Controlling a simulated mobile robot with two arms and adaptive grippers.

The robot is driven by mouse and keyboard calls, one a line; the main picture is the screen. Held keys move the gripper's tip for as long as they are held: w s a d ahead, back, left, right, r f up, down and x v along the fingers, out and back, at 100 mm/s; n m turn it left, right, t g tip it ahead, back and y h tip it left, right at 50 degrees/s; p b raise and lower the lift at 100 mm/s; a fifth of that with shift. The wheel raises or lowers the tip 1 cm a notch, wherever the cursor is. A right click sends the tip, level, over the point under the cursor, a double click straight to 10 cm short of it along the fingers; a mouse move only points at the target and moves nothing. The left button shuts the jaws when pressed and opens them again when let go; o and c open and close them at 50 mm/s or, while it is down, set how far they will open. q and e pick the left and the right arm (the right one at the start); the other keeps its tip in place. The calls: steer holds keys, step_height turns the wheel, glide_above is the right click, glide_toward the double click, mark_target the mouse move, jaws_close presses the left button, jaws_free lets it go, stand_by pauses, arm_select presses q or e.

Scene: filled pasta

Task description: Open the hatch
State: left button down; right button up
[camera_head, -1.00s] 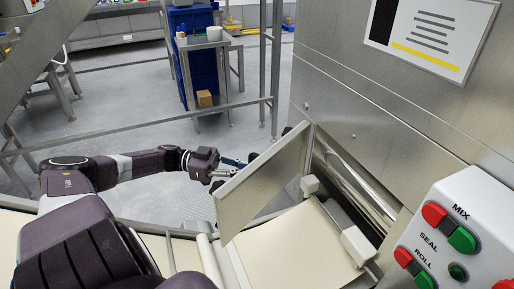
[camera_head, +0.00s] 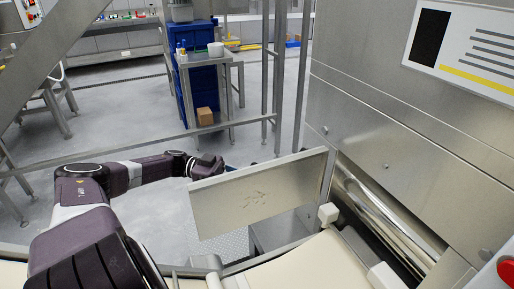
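The hatch (camera_head: 258,195) is a flat metal panel at the side of the machine. It stands swung out from the machine body, with its right end by the metal roller (camera_head: 375,212). My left arm reaches in from the left, and my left gripper (camera_head: 228,168) is at the far side of the hatch, by its upper left edge. The hatch hides most of the gripper's fingers, so I cannot tell whether they are shut or touching the panel. My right gripper is out of view.
A pale dough sheet or belt (camera_head: 310,265) lies below the hatch. White blocks (camera_head: 328,214) sit beside the roller. The machine wall (camera_head: 400,120) with a sign fills the right. A metal frame post and a small table (camera_head: 205,62) stand behind. Floor left of the hatch is clear.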

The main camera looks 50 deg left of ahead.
arm_select(q)
steer(key=shift+a, duration=0.2)
stand_by(0.3)
steer(key=c, duration=2.2)
jaws_free()
steer(key=shift+a, duration=0.1)
steer(key=shift+o, duration=1.2)
steer(key=shift+s+a, duration=0.15)
steer(key=shift+s, duration=0.15)
steer(key=shift+w, duration=0.15)
